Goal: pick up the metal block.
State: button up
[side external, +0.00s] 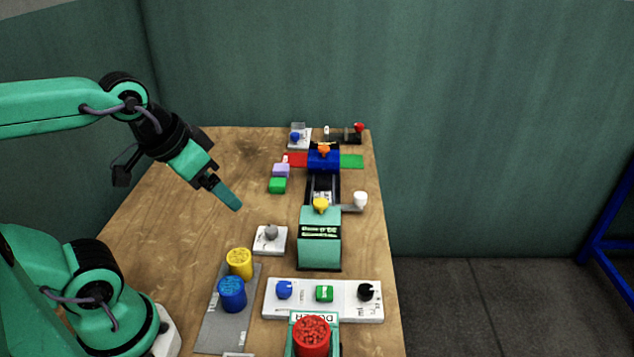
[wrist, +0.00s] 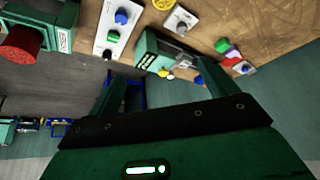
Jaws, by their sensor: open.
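My gripper (side external: 230,198) hangs over the left part of the wooden table, tilted down and to the right, clear of everything. In the wrist view my gripper (wrist: 160,72) has its two green fingers apart with nothing held between them. I cannot make out the metal block for certain. A silver-grey piece (side external: 322,197) lies in the dark channel behind the green press (side external: 320,238), to the right of my gripper. It is too small to tell whether it is a loose block. The press also shows in the wrist view (wrist: 152,52).
Purple (side external: 281,170) and green (side external: 277,185) blocks sit left of the channel. The table's left part is clear.

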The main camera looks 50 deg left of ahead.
jog(key=shift+c, duration=1.4)
jog(key=w+a+n+g, duration=0.2)
jog(key=w+n+g, duration=0.15)
jog(key=w, duration=1.25)
jog(key=w+a+f+n, duration=0.1)
jog(key=w+f, duration=0.3)
jog(key=w+a+f+n+g, duration=0.1)
jog(key=w+a+f+n, duration=0.1)
jog(key=w+f, duration=0.2)
jog(key=w+a+f+n+g, duration=0.1)
jog(key=w+f+n, duration=0.1)
jog(key=w+f, duration=0.3)
jog(key=shift+w+a+f, duration=0.1)
jog(key=shift+w+a, duration=0.2)
jog(key=shift+w, duration=0.45)
jog(key=shift+w+a+f+n, duration=0.1)
jog(key=shift+w+f+n, duration=0.05)
jog(key=shift+f+n, duration=0.15)
